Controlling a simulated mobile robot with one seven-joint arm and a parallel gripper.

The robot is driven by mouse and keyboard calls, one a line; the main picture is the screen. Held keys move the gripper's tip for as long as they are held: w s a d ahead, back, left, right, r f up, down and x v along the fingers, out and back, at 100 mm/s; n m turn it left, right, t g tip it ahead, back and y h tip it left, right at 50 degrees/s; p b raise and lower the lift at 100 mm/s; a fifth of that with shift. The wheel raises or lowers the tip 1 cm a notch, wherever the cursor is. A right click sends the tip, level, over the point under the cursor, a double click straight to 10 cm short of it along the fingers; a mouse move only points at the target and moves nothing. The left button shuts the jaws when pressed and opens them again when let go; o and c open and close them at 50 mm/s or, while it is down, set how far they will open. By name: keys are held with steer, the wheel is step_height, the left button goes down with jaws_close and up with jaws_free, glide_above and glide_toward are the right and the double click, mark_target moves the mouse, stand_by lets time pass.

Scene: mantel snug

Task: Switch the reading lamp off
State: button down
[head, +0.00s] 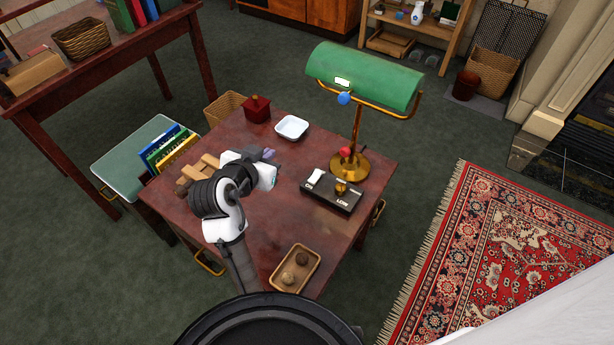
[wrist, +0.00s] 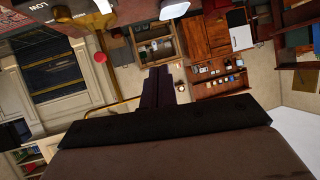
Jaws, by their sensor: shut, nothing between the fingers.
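The reading lamp (head: 365,76) stands at the right back of the red-brown table, with a green shade and brass stem. A red knob (head: 345,151) sits by its base and a blue knob (head: 343,98) hangs under the shade. A small lit patch shows on the shade. A black control box (head: 345,207) lies in front of the base, with a white rocker (head: 315,176), a brass knob (head: 341,187) and a LOW label. My gripper (head: 269,154) is left of the lamp and box, apart from both. Its dark fingers (wrist: 158,86) are shut and empty in the wrist view.
The table (head: 240,127) also holds a red box (head: 257,109), a white dish (head: 291,127), wooden blocks (head: 200,166) left of my arm, and a tray (head: 295,285) with round items at the front. The table surface between my gripper and the control box looks clear.

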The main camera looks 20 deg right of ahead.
steer(key=s+d+f+m+g+h, duration=0.1)
steer(key=s+d+f+g, duration=0.2)
steer(key=s+d+f, duration=0.1)
steer(key=shift+d+m, duration=0.4)
steer(key=shift+w, duration=0.1)
steer(key=p, duration=0.1)
glide_toward(319, 171)
steer(key=w+d, duration=0.2)
steer(key=d, duration=0.1)
steer(key=shift+w+r, duration=0.15)
steer(key=shift+r, duration=0.25)
steer(key=f, duration=0.3)
steer(key=shift+w+d+f, duration=0.2)
steer(key=shift+w+d, duration=0.05)
steer(key=shift+d, duration=0.1)
steer(key=shift+w+f, duration=0.1)
steer(key=shift+f, duration=0.35)
